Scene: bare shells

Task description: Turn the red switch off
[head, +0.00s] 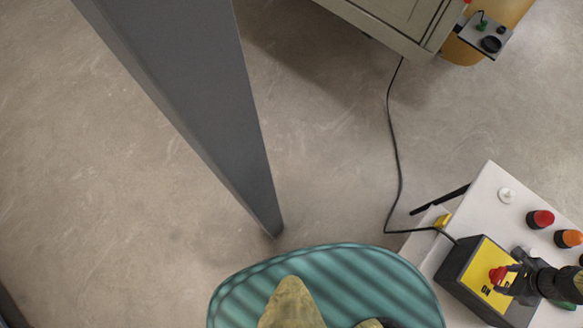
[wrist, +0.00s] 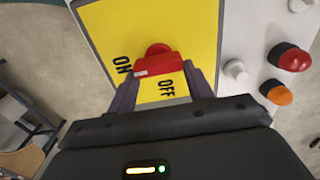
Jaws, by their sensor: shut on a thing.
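The red switch (head: 498,274) sits on the yellow face of a black box (head: 462,262) at the lower right of the head view. In the wrist view the red switch (wrist: 157,61) is a knob with a bar-shaped handle, and the yellow plate (wrist: 112,27) carries the words ON and OFF. The handle lies beside both words; I cannot tell which setting it is at. My gripper (wrist: 160,90) has its two fingers on either side of the red handle and is shut on it. My gripper also shows in the head view (head: 507,280), reaching in from the right.
A white panel (head: 478,208) carries red (head: 540,219) and orange (head: 568,239) buttons near the box. A black cable (head: 394,150) runs from the box across the floor to a cabinet (head: 400,25). A teal ribbed surface (head: 340,262) is at the bottom. A grey post (head: 190,90) stands left.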

